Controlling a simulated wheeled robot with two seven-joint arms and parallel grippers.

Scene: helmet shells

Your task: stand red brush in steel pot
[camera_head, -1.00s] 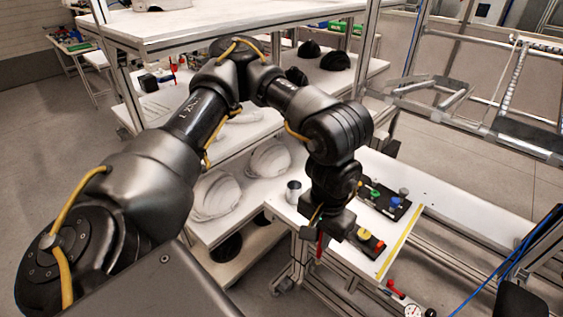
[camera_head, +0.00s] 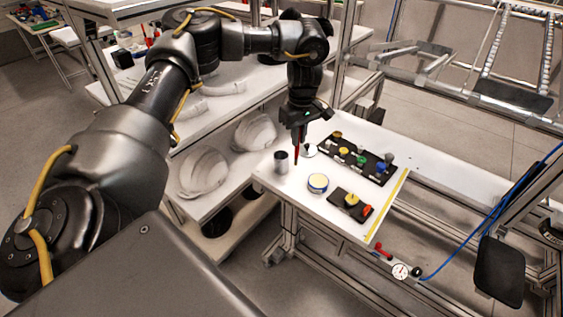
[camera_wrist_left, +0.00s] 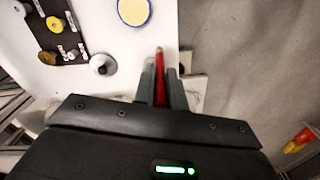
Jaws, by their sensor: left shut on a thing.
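The red brush (camera_head: 297,147) hangs about upright from my left gripper (camera_head: 299,131), which is shut on it. In the left wrist view the red brush (camera_wrist_left: 159,63) sticks out between the two fingers (camera_wrist_left: 161,88). My right gripper is not in view.
A round blue-rimmed tin (camera_head: 317,184) stands right of the pot. A black board with coloured knobs (camera_head: 360,158) and a smaller black board (camera_head: 351,203) lie on the white table (camera_head: 315,210). White helmet shells (camera_head: 203,172) sit on the shelf at left.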

